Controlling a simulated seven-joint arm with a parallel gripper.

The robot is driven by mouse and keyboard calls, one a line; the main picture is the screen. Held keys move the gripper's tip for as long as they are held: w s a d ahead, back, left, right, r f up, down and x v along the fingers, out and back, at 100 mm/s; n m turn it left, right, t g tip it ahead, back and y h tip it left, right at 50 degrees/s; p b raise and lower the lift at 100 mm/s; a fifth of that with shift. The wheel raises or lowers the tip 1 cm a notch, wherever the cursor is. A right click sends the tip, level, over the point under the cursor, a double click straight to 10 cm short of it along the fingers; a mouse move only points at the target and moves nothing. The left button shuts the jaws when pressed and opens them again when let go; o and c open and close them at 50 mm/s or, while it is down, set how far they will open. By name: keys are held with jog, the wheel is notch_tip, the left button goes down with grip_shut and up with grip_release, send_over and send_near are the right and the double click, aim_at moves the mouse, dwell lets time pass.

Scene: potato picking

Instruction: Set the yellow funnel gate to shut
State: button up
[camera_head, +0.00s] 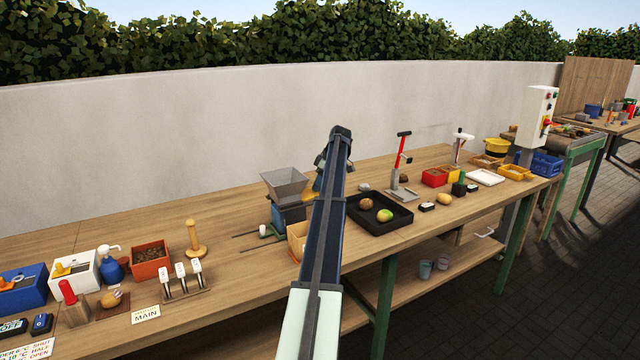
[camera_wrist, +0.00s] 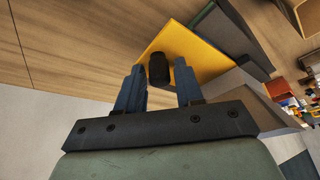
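The yellow funnel gate is a flat yellow plate (camera_wrist: 203,62) with a short black knob (camera_wrist: 158,69) in the wrist view. In the head view only a small part of the yellow plate (camera_head: 310,196) shows beside my arm, next to the grey funnel (camera_head: 285,186). My gripper (camera_wrist: 160,78) is open in the wrist view, with one finger on each side of the knob. A narrow gap shows around the knob, and I cannot tell whether either finger touches it. In the head view my arm mostly hides the gripper and the gate.
A black tray (camera_head: 352,216) with a potato and a green-yellow one lies right of my arm. A wooden pusher (camera_head: 194,240), an orange box (camera_head: 151,260) and three switches stand at the left. The bench between the pusher and funnel is mostly clear.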

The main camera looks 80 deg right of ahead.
jog(key=shift+o, duration=0.8)
jog(key=v, duration=1.4)
jog(key=shift+w, duration=0.1)
jog(key=shift+c, duration=0.5)
